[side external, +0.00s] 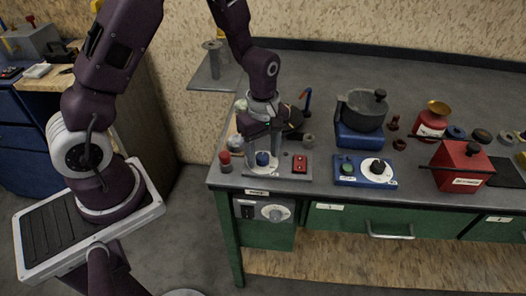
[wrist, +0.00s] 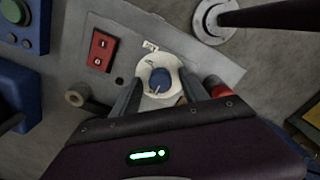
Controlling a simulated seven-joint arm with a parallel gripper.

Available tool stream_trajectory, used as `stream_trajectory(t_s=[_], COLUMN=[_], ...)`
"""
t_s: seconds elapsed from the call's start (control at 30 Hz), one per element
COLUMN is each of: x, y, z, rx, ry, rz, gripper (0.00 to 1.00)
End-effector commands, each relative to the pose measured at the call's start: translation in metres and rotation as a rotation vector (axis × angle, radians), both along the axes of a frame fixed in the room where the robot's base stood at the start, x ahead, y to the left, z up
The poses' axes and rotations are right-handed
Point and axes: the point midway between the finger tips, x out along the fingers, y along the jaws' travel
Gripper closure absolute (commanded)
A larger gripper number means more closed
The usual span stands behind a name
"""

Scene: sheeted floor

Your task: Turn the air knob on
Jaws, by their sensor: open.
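The knob (side external: 263,158) is a small blue dial on a grey plate (side external: 232,178) at the left front of the bench. In the wrist view the blue knob (wrist: 160,80) sits on a round white dial face with a small pale pointer toward the bottom of the picture. My gripper (side external: 263,167) points down over the plate with its fingers on either side of the knob. In the wrist view my gripper (wrist: 164,88) is open, with one finger left and one right of the knob. I cannot tell whether either finger touches it. The label by the dial is too small to read.
A red switch (side external: 300,163) is right of the knob, and a red-topped post (side external: 225,160) is left. A blue box with a green button (side external: 347,168) stands further right, with a grey pot (side external: 362,110) behind. A red box (side external: 461,165) is at the right.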

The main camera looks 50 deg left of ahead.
Motion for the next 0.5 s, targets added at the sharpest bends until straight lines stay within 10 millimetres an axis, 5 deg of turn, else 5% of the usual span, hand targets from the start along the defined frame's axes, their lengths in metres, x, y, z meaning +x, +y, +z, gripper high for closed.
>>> stream_trajectory(t_s=[0.1,0.37,0.5], x=[-0.0001,-0.0001,-0.0001], y=[0.0,-0.0001,-0.0001], z=[0.0004,0.0007,0.0008], rx=[0.0,0.0,0.0], ry=[0.0,0.0,0.0], rz=[-0.001,-0.001,-0.003], gripper=[0.5,1.0,1.0])
